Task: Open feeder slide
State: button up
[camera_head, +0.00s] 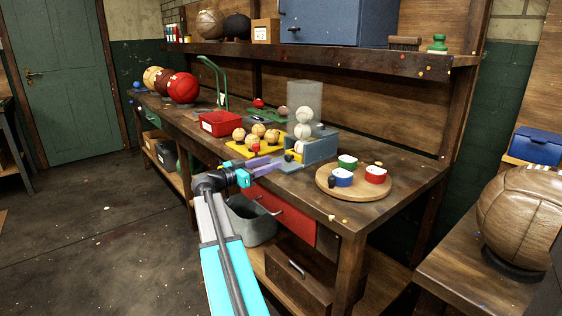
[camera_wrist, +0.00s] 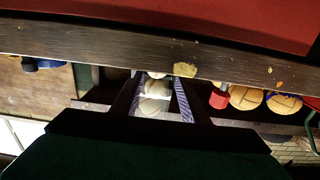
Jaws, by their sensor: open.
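The feeder is a blue-grey block (camera_head: 318,147) on the workbench, with a clear upright tube (camera_head: 304,98) holding white balls above it. A small yellow part (camera_head: 293,156) shows at its front left; I cannot tell whether this is the slide. My gripper (camera_head: 266,166) is open and empty, in front of the feeder at the bench's front edge, its purple fingers toward it. In the wrist view my gripper's fingers (camera_wrist: 157,101) stand apart, with white balls (camera_wrist: 153,106) seen between them, beyond the tips. The slide's position is unclear.
Left of the feeder is a yellow tray (camera_head: 238,150) of tan balls, with a red box (camera_head: 221,123) behind. Right of it, a round wooden board (camera_head: 329,190) carries several coloured cups. A red drawer (camera_head: 283,214) lies below the bench edge.

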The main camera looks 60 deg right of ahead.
aim_at(286, 157)
jog(key=shift+x, duration=3.5)
jog(key=shift+f, duration=0.1)
grip_shut()
